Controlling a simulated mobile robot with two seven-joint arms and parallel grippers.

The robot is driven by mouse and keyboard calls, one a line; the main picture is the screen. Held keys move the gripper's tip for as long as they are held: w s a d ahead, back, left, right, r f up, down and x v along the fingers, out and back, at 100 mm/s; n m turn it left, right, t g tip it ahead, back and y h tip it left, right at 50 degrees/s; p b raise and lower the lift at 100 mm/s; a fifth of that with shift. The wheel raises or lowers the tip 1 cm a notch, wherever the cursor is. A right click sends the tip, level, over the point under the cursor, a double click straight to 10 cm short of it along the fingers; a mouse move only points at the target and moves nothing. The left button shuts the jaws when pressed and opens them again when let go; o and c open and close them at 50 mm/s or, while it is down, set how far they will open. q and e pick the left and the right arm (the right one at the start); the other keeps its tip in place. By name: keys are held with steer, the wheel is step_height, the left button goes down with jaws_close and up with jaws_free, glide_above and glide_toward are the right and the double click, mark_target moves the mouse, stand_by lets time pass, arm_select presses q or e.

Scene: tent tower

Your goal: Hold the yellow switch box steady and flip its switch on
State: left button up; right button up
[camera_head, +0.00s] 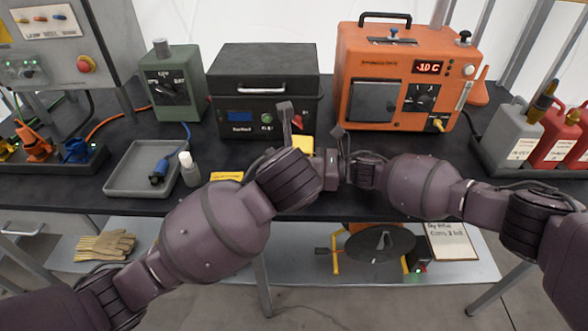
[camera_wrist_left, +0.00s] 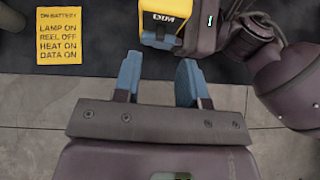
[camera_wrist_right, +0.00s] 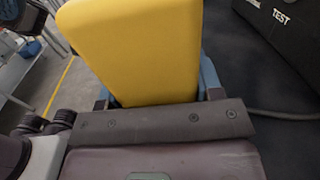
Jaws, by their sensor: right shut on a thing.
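The yellow switch box (camera_head: 302,145) is near the front of the black table, mostly hidden by my arms in the head view. My right gripper (camera_wrist_right: 155,88) is shut on it, and the box fills the upper middle of the right wrist view (camera_wrist_right: 140,45). In the left wrist view the box (camera_wrist_left: 168,14) shows at the top edge, with a dark label carrying pale letters. My left gripper (camera_wrist_left: 160,80) is open and empty, its blue fingers apart, below the box in that view. I cannot make out the switch or its position.
A yellow note (camera_wrist_left: 59,35) lies on the table (camera_wrist_left: 110,25) close to the front edge. Behind stand a black case (camera_head: 262,85), an orange unit (camera_head: 400,75) and a green box (camera_head: 172,85).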

arm_select(q)
steer(key=v, duration=0.7)
arm_select(e)
steer(key=o, duration=1.1)
steer(key=shift+d, duration=0.1)
